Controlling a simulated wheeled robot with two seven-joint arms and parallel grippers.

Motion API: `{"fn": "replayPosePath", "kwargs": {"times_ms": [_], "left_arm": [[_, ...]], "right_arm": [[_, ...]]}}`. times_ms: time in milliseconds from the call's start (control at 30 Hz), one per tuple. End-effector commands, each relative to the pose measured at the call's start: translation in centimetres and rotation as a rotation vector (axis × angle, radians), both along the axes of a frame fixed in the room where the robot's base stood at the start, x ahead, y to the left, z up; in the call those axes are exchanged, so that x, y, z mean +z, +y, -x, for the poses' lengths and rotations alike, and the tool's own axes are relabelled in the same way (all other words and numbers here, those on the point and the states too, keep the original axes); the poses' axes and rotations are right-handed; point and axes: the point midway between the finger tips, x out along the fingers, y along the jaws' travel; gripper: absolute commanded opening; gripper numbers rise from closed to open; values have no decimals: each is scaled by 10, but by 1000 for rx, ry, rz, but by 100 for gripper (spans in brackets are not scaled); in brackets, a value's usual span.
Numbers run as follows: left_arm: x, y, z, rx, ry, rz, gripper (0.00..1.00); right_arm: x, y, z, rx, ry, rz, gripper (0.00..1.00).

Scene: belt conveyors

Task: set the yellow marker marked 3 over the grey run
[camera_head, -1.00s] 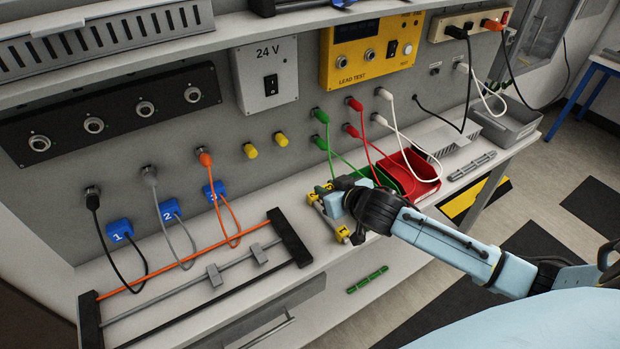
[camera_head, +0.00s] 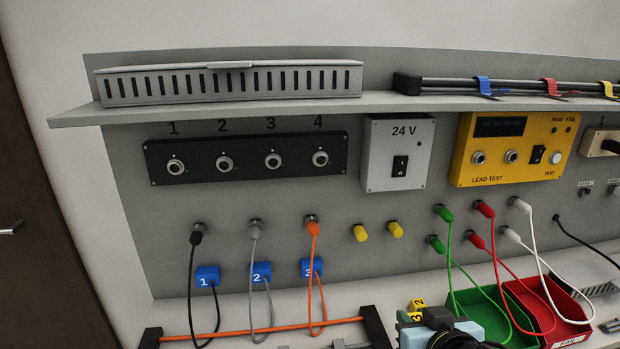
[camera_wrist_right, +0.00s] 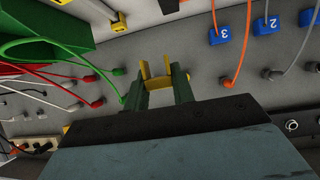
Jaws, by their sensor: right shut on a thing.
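My right gripper (camera_head: 408,319) is low at the right of the head view, partly cut off by the bottom edge. It is shut on a yellow marker (camera_head: 416,317) whose printed 3 partly shows. In the right wrist view the yellow marker (camera_wrist_right: 157,82) is a U-shaped piece between the two fingers, its open end facing away from me. A yellow marker marked 2 (camera_head: 418,302) shows just behind it. The grey run is mostly below the head view; only grey bits (camera_head: 312,345) show under the orange run (camera_head: 265,328). My left gripper is not in view.
A black end bar (camera_head: 375,326) bounds the frame.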

Motion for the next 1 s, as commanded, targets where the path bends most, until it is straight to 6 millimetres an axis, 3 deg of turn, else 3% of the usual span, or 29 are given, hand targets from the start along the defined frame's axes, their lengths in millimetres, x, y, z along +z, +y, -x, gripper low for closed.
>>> {"fn": "replayPosePath", "kwargs": {"times_ms": [233,367,700,1000], "left_arm": [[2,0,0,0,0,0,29],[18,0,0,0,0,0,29],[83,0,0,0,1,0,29],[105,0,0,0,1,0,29]], "right_arm": [[2,0,0,-2,0,1,4],[3,-7,-12,10,4,9,4],[-11,-55,-56,61,11,13,4],[-21,-86,-68,75,0,1,4]]}}
